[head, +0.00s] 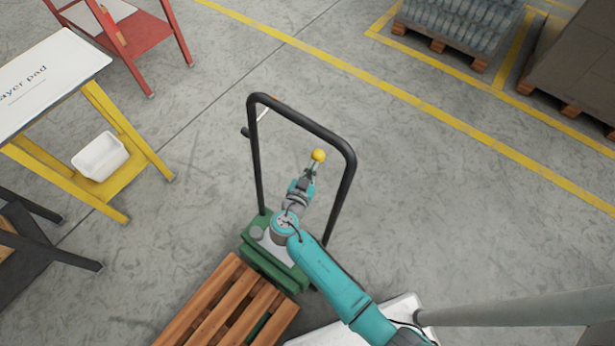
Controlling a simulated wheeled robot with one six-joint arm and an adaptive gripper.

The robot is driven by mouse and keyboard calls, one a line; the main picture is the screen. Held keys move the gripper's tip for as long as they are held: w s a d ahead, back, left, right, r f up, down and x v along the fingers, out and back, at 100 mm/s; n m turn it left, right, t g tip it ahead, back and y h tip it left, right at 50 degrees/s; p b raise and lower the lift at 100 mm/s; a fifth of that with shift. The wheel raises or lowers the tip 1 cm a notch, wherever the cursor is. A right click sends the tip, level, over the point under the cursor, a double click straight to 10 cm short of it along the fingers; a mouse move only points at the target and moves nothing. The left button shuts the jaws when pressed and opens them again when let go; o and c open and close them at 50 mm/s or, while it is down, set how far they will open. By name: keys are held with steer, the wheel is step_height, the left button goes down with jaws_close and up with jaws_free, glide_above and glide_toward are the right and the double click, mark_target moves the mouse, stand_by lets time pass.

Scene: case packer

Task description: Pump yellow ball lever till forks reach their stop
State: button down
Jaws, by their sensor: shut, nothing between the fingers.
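The yellow ball (318,155) tops the pump lever inside the black handle frame (301,132) of a green pallet truck (262,258). My gripper (312,172) is shut and empty, close below the ball in the picture. I cannot tell whether it touches the ball or lever. The lever's shaft is mostly hidden behind my gripper and arm. The forks are mostly hidden under a wooden pallet (223,308), with a little green showing between its slats, so their height cannot be told.
A yellow table (95,100) with a white bin (100,157) stands at left, and a red stand (142,36) behind it. Loaded pallets (460,25) stand at the back right. Floor right of the handle frame is clear.

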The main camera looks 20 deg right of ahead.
steer(key=shift+w+d+f, duration=0.1)
steer(key=shift+w+d, duration=0.2)
steer(key=shift+w, duration=0.1)
